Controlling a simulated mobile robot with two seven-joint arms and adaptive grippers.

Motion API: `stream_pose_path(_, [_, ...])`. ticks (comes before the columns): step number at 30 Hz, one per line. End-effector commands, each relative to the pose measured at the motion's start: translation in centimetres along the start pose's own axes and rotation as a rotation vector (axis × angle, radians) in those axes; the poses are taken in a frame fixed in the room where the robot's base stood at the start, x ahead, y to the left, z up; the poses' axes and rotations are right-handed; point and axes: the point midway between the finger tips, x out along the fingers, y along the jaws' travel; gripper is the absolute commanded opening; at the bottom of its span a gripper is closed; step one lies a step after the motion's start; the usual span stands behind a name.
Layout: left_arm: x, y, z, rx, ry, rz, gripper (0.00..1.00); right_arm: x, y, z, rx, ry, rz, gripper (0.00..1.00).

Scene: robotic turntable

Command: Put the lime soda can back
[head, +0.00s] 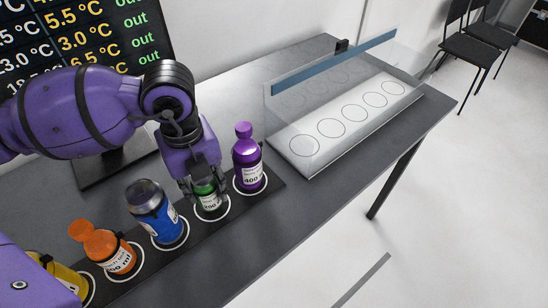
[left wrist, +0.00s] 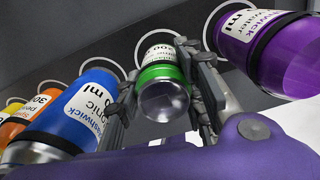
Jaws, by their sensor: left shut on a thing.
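The lime soda can (head: 209,201) is green with a white label and stands in a white ring on the dark strip, between the blue can and the purple bottle. My left gripper (head: 204,190) comes down over it from above and is shut on it. In the left wrist view the can (left wrist: 163,78) sits between the two fingers (left wrist: 160,92), its silver end facing the camera. The fingers and wrist hide its upper part in the head view. My right gripper is not in view.
A blue can (head: 154,212), an orange bottle (head: 106,249) and a yellow container (head: 62,278) stand left of it; a purple bottle (head: 246,160) stands close on the right. A glass-fronted tray (head: 350,125) with empty rings is at the back right. A screen (head: 85,40) stands behind.

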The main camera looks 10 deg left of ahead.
Motion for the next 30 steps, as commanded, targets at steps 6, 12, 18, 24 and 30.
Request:
stream_pose_path(6, [0.3,0.1,0.0,0.0,0.001,0.002,0.0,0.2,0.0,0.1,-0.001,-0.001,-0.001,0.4])
stream_pose_path(12, [0.4,0.1,0.0,0.0,0.001,0.002,0.54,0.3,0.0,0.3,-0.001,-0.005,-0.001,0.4])
stream_pose_path(18, [0.4,0.1,0.0,0.0,0.001,0.002,0.54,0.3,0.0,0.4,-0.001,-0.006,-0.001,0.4])
stream_pose_path(24, [-0.4,0.0,0.0,0.0,-0.001,0.0,0.54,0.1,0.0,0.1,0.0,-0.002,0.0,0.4])
stream_pose_path(30, [-4.0,-0.1,0.1,0.0,-0.005,-0.002,0.54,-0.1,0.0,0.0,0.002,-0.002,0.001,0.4])
